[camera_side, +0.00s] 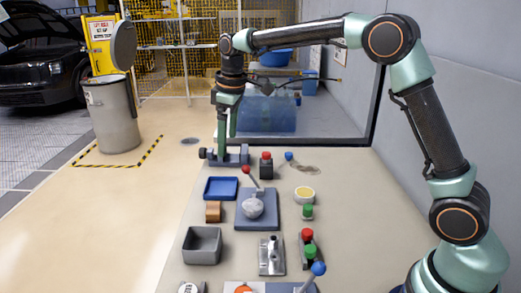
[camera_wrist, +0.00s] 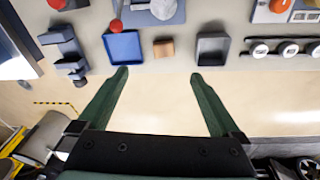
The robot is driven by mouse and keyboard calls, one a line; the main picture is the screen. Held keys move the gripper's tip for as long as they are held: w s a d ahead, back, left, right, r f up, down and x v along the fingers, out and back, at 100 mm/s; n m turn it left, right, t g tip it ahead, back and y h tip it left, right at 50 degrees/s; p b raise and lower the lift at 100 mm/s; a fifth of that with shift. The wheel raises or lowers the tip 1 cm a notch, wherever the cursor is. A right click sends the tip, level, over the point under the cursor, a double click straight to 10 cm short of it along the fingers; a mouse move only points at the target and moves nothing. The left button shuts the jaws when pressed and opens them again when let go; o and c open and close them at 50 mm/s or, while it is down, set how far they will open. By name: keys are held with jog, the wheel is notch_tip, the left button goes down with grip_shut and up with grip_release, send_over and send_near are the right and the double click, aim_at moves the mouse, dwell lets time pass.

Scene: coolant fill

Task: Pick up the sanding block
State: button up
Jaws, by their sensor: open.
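The sanding block appears to be the small brown block (camera_side: 213,211), lying on the bench between the blue tray (camera_side: 221,188) and the grey open box (camera_side: 202,246). In the wrist view the block (camera_wrist: 163,48) lies just beyond the space between my fingertips, with the blue tray (camera_wrist: 124,47) to its left and the grey box (camera_wrist: 211,49) to its right. My gripper (camera_side: 227,138) is high at the far end of the bench, fingers pointing down. In the wrist view my gripper (camera_wrist: 159,76) is open with nothing between its fingers.
A grey vise-like fixture (camera_side: 227,157) stands at the far end of the bench near my gripper. A plate with a round silver part (camera_side: 253,205) and a red-knobbed lever is right of the block. Several buttons and fixtures occupy the near bench. The bench edge is close left of the block.

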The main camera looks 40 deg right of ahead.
jog(key=w+a+f+n+g, duration=0.25)
jog(key=w+f, duration=0.35)
jog(key=f, duration=0.5)
send_over(213, 207)
jog(key=shift+n+t, duration=0.25)
jog(key=shift+t, duration=0.1)
jog(key=f, duration=0.7)
jog(key=shift+w+d, duration=0.1)
jog(key=shift+w, duration=0.1)
jog(key=shift+s+f, duration=0.2)
jog(key=shift+f, duration=2.5)
jog(key=c, duration=1.3)
notch_tip(213, 207, up, 20)
jog(key=shift+r, duration=0.1)
